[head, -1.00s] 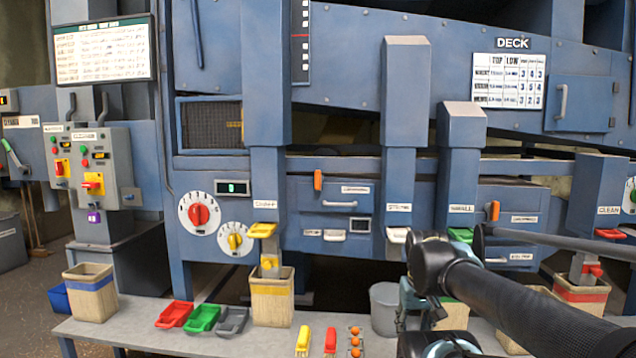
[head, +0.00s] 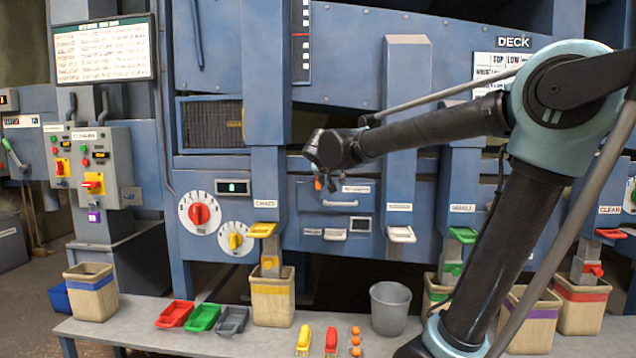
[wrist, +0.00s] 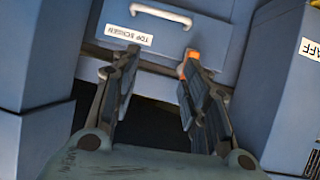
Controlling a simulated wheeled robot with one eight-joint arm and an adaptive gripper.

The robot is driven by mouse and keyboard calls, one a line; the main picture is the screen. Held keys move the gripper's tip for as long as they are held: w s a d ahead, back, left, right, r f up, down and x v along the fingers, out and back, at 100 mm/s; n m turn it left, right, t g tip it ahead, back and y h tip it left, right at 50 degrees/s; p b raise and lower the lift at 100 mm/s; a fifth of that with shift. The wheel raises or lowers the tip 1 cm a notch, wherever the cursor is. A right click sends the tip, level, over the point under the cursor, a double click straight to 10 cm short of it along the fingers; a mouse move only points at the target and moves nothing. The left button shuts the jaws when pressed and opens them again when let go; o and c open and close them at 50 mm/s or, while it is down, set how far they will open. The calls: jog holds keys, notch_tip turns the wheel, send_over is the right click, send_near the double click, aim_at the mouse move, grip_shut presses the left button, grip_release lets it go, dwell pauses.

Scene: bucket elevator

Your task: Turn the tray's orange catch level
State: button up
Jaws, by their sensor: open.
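The tray (head: 308,198) is a blue drawer front with a white handle (head: 340,203). Its small orange catch (head: 318,184) is at the upper left, partly hidden by my gripper (head: 325,178). In the wrist view the tray (wrist: 190,38) appears upside down with a label reading TOP SCREEN. There the orange catch (wrist: 192,54) shows at the tip of the right finger, which covers part of it. My gripper (wrist: 160,60) is open, its fingers apart on the tray side. I cannot tell whether a finger touches the catch, nor its exact angle.
A blue post (head: 268,180) stands just left of the tray and another post (head: 405,150) just right. The bench (head: 140,325) below carries a grey bucket (head: 390,308), a yellow-banded bin (head: 272,300) and coloured scoops. My arm crosses the right side.

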jog(key=w+a+r+t+y, duration=0.1)
jog(key=w+a+r, duration=0.15)
jog(key=a, duration=0.45)
jog(key=x, duration=1.6)
jog(key=shift+w+d+r, duration=0.1)
jog(key=shift+w+d, duration=0.15)
jog(key=shift+w, duration=0.1)
grip_shut()
